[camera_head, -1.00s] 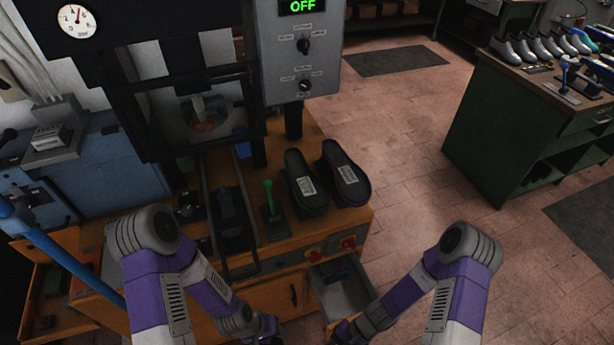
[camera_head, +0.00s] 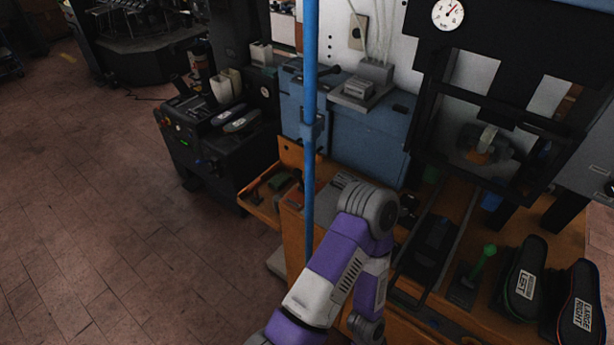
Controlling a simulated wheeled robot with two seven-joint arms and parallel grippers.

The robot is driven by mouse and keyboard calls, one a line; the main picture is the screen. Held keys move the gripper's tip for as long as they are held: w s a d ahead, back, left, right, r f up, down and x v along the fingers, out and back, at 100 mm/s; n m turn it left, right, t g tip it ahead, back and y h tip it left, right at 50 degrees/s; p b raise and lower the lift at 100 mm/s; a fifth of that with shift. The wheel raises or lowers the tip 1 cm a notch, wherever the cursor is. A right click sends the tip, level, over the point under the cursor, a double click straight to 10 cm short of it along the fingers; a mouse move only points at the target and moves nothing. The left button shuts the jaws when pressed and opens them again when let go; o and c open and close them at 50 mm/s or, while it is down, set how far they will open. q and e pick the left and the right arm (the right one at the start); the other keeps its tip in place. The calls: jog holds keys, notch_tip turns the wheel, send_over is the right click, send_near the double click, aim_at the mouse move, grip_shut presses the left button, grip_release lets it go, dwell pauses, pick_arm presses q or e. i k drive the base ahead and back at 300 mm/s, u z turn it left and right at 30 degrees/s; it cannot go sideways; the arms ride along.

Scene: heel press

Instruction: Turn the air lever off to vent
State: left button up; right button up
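A blue vertical air pipe (camera_head: 310,190) stands left of the press, with a blue fitting (camera_head: 312,130) partway up. A dark lever with a round knob (camera_head: 335,69) shows beside the pipe, roughly level; I cannot tell whether it is on the pipe or on the blue cabinet behind. A green-handled lever (camera_head: 484,264) stands tilted on the bench at right. The round pressure gauge (camera_head: 448,13) is at the top; its reading is too small to tell. My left arm is low, in front of the bench, its gripper below the picture. My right gripper is out of view.
A blue cabinet (camera_head: 365,130) is behind the pipe. The black press frame (camera_head: 545,145) is at right. A dark machine (camera_head: 215,135) stands back left. Floor at left is clear.

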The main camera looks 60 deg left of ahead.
aim_at(297, 173)
jog(key=u, duration=2)
jog(key=k, duration=1.25)
jog(key=u, duration=0.9)
jog(key=i, duration=1.65)
jog(key=z, duration=0.65)
